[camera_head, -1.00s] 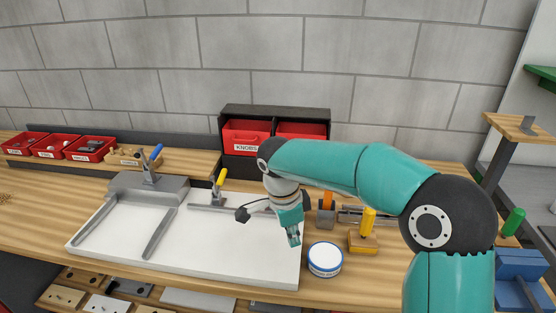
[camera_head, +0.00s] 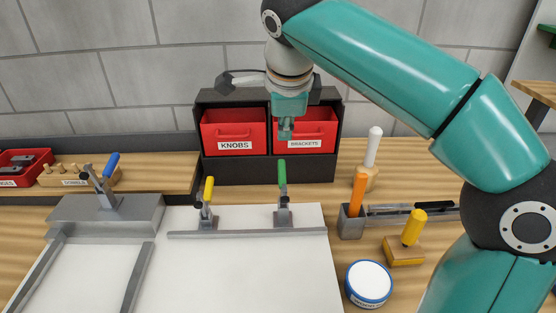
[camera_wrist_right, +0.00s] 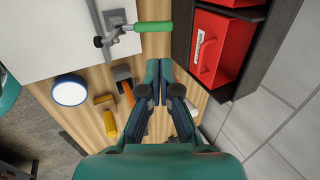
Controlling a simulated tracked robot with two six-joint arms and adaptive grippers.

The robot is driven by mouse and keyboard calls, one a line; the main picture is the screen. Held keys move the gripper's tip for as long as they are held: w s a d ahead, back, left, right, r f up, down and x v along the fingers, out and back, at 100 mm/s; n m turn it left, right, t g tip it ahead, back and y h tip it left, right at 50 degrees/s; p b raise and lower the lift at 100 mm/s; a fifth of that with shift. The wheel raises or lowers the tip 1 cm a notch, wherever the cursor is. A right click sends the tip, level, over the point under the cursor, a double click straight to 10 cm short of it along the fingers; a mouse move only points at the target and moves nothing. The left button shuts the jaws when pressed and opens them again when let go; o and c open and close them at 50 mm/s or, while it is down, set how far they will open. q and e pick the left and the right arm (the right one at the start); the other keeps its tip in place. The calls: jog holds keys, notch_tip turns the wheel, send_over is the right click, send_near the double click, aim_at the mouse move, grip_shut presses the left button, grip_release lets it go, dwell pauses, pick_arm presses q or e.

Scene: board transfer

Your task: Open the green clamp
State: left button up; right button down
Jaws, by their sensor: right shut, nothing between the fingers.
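The green clamp (camera_head: 283,214) stands at the back right of the white board (camera_head: 230,270), on a grey rail, with its green handle (camera_head: 282,172) pointing up. It also shows in the right wrist view, with the green handle (camera_wrist_right: 152,27) at the top. My right gripper (camera_head: 285,133) is above the clamp, in front of the BRACKETS bin in the picture. Its fingers (camera_wrist_right: 161,82) are shut, empty and apart from the handle. My left gripper is not in view.
A yellow clamp (camera_head: 208,216) is left of the green one, and a blue-handled clamp (camera_head: 102,182) is farther left. Red bins, KNOBS (camera_head: 234,134) and BRACKETS (camera_head: 318,130), stand behind. A white-topped tin (camera_head: 369,283) and a yellow-handled tool (camera_head: 405,246) are at right.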

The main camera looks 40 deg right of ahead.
aim_at(283, 166)
jog(key=b+x, duration=0.1)
jog(key=x, duration=1.1)
jog(key=shift+d+f, duration=0.1)
jog(key=shift+f, duration=0.25)
jog(key=shift+r, duration=0.1)
jog(key=p, duration=0.2)
jog(key=g+y+p, duration=0.1)
jog(key=shift+w+d+f+g+p, duration=0.3)
jog(key=shift+w+d+p, duration=0.05)
jog(key=shift+w+p, duration=0.05)
jog(key=shift+w+d+f, duration=0.1)
jog(key=shift+f, duration=0.25)
jog(key=shift+w+d+f+y+b, duration=0.1)
jog(key=shift+f+y+b, duration=0.2)
jog(key=shift+f, duration=0.05)
jog(key=shift+r, duration=0.1)
